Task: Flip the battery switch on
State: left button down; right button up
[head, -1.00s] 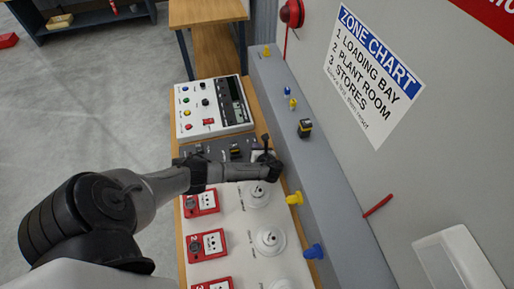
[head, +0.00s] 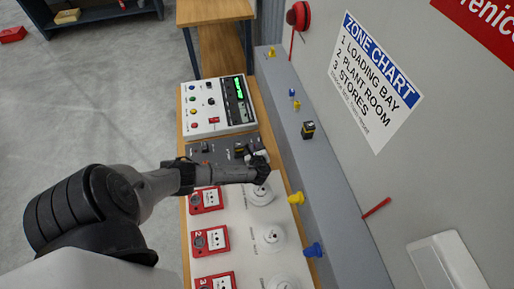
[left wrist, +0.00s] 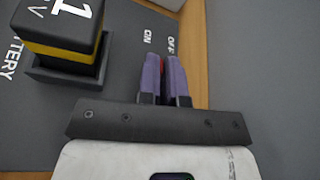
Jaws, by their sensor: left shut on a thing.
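The battery switch shows in the left wrist view as a small red lever (left wrist: 162,66) between my purple fingertips. ON and OFF labels sit just beyond it on the dark grey panel (left wrist: 120,90); which way the lever leans I cannot tell. My left gripper (left wrist: 164,72) is shut on the lever. In the head view the left gripper (head: 259,157) is at the panel's right end and hides the switch. A black and yellow battery block (left wrist: 65,25) sits in a holder beside the switch. My right gripper is not in view.
A white control panel (head: 205,118) with a lit green display (head: 239,88) stands beyond the switch panel. Nearer are red call points (head: 211,241) and white round detectors (head: 273,236). A grey ledge (head: 300,180) with another black and yellow block (head: 308,130) runs along the right.

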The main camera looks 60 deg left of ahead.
pick_arm(q)
jog(key=shift+s+n, duration=0.15)
jog(key=shift+n, duration=0.15)
dwell(0.4)
jog(key=c, duration=1.3)
grip_release()
jog(key=v, duration=0.6)
jog(key=shift+s+d+r+p, duration=0.1)
jog(key=shift+s+d+p, duration=0.2)
jog(key=shift+p, duration=0.1)
jog(key=shift+d+r, duration=0.1)
jog(key=shift+d, duration=0.2)
